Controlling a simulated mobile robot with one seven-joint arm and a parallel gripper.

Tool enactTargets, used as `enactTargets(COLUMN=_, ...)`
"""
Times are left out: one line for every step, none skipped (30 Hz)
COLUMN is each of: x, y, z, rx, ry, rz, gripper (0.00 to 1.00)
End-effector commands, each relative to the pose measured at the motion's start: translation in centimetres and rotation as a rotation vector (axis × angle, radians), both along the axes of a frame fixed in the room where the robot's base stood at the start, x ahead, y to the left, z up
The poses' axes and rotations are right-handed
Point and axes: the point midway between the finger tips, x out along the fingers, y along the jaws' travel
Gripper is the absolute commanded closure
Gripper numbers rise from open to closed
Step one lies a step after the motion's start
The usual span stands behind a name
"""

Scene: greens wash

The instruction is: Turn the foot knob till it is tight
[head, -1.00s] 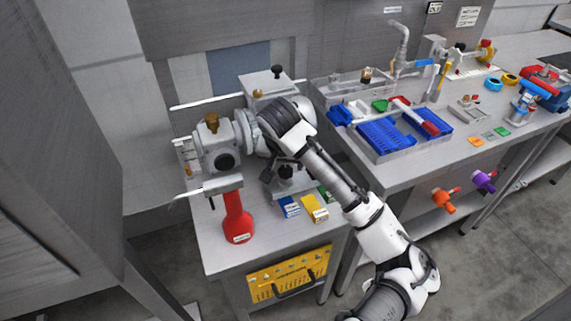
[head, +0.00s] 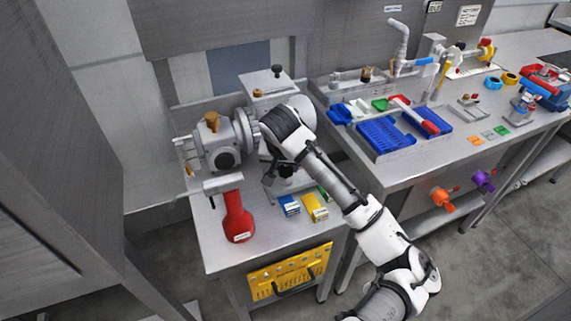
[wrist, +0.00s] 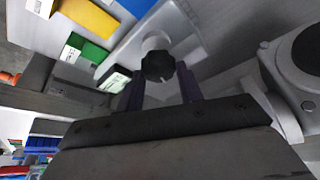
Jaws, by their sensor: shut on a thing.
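The foot knob (wrist: 158,66) is black and lobed, on a pale round boss low on the grey machine (head: 222,150). In the wrist view it lies between the far ends of my two dark fingers. My gripper (wrist: 160,88) is shut on it; the fingers' contact with its sides is partly hard to make out. In the head view my arm reaches over the small steel table to the machine's right side, and its wrist covers most of the gripper and knob.
Blue (head: 289,206) and yellow (head: 314,208) boxes lie close beside my arm. A blue tray (head: 385,135) and tools crowd the right bench. The table's front left corner is mostly clear.

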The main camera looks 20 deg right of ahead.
Motion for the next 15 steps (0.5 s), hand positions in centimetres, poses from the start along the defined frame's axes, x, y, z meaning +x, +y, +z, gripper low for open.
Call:
enactTargets(x=0.01, y=0.03, z=-0.07, rx=0.002, ry=-0.001, rz=0.016, gripper=0.86)
enactTargets(x=0.01, y=0.05, z=-0.12, rx=0.004, ry=-0.001, rz=0.031, gripper=0.86)
enactTargets(x=0.00, y=0.07, z=-0.18, rx=0.005, ry=-0.001, rz=0.054, gripper=0.86)
enactTargets(x=-0.01, y=0.05, z=-0.19, rx=0.005, ry=-0.001, rz=0.075, gripper=0.86)
enactTargets(x=-0.02, y=0.06, z=-0.20, rx=0.005, ry=0.000, rz=0.095, gripper=0.86)
enactTargets(x=-0.02, y=0.05, z=-0.18, rx=0.005, ry=0.000, rz=0.120, gripper=0.86)
enactTargets(x=-0.02, y=0.06, z=-0.17, rx=0.005, ry=0.000, rz=0.139, gripper=0.86)
enactTargets(x=-0.01, y=0.05, z=-0.15, rx=0.004, ry=-0.001, rz=0.156, gripper=0.86)
enactTargets(x=-0.01, y=0.04, z=-0.11, rx=0.004, ry=-0.001, rz=0.176, gripper=0.86)
enactTargets(x=-0.01, y=0.04, z=-0.11, rx=0.004, ry=-0.001, rz=0.188, gripper=0.86)
enactTargets(x=-0.02, y=0.02, z=-0.10, rx=0.003, ry=0.000, rz=0.198, gripper=0.86)
enactTargets(x=-0.02, y=0.00, z=-0.05, rx=0.002, ry=-0.001, rz=0.207, gripper=0.86)
enactTargets(x=-0.04, y=-0.03, z=-0.03, rx=0.001, ry=-0.001, rz=0.211, gripper=0.86)
enactTargets(x=-0.04, y=-0.04, z=-0.01, rx=0.000, ry=0.000, rz=0.213, gripper=0.86)
enactTargets(x=-0.04, y=-0.05, z=0.01, rx=0.000, ry=0.000, rz=0.215, gripper=0.86)
